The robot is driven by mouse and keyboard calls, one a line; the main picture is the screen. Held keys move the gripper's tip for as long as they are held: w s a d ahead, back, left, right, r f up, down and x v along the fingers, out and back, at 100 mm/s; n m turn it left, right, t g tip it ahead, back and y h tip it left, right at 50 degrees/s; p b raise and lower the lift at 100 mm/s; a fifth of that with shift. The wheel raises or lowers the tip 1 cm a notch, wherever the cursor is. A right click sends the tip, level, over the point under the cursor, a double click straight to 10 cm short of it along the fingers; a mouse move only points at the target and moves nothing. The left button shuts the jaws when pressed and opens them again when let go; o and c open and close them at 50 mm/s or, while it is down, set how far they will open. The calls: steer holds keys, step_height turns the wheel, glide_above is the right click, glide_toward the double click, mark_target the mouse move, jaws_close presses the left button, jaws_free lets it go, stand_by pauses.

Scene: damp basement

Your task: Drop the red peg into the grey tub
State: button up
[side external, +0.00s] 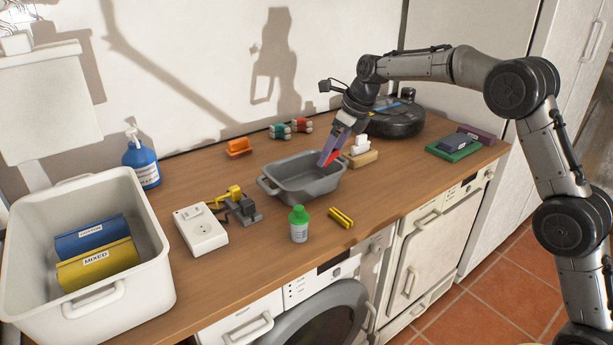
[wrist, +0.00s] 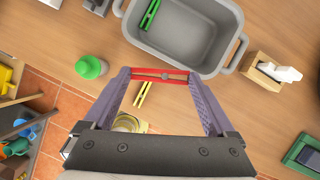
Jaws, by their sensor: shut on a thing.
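The red peg (wrist: 160,76) is held crosswise between the two fingertips of my gripper (wrist: 160,78) in the wrist view. In the side view, my gripper (side external: 331,152) reaches down at the tub's far right end, and part of the red peg (side external: 334,157) shows there. The grey tub (side external: 290,193) stands on the worktop, open at the top. In the wrist view the tub (wrist: 178,45) appears just beyond the peg. The exact gap between red peg and rim is unclear.
A yellow peg (side external: 341,217) and a green-capped bottle (side external: 299,224) stand in front of the tub. A wooden block with a white top (side external: 361,150) is close on its right. A socket box (side external: 202,229) and a white bin (side external: 150,240) are left.

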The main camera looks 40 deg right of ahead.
mark_target(304, 178)
steer(key=w+f, duration=0.2)
steer(key=w, duration=0.1)
steer(key=w+f, duration=0.5)
steer(key=w, duration=0.1)
steer(key=shift+w+d+f, duration=0.1)
steer(key=shift+w+f, duration=0.05)
steer(key=shift+w, duration=0.15)
steer(key=shift+w+f, duration=0.55)
steer(key=shift+f, duration=1.55)
steer(key=shift+f, duration=0.65)
steer(key=o, duration=1)
steer(key=shift+c, duration=0.2)
steer(key=shift+r, duration=0.1)
